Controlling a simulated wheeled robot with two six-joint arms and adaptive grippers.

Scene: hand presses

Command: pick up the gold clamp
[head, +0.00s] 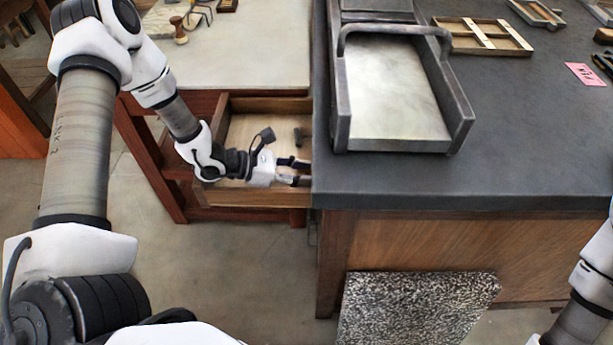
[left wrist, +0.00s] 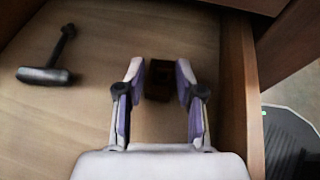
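My left gripper (head: 299,172) is inside an open wooden drawer (head: 262,197), low and close to its front. In the left wrist view its two fingers (left wrist: 161,90) are apart, with nothing held between them. A small dark brown block-like thing (left wrist: 187,80) lies on the drawer floor just beyond and between the fingertips. I cannot tell whether it is the gold clamp; no clearly gold clamp shows. A dark T-shaped tool (left wrist: 45,75) lies to the left in the drawer; it also shows in the head view (head: 298,137). My right gripper is out of view.
A dark countertop (head: 520,160) stands beside the drawer, bearing a metal tray (head: 395,95) and a wooden frame (head: 480,38). A pale tabletop (head: 240,60) lies above the drawer, with small tools at the back.

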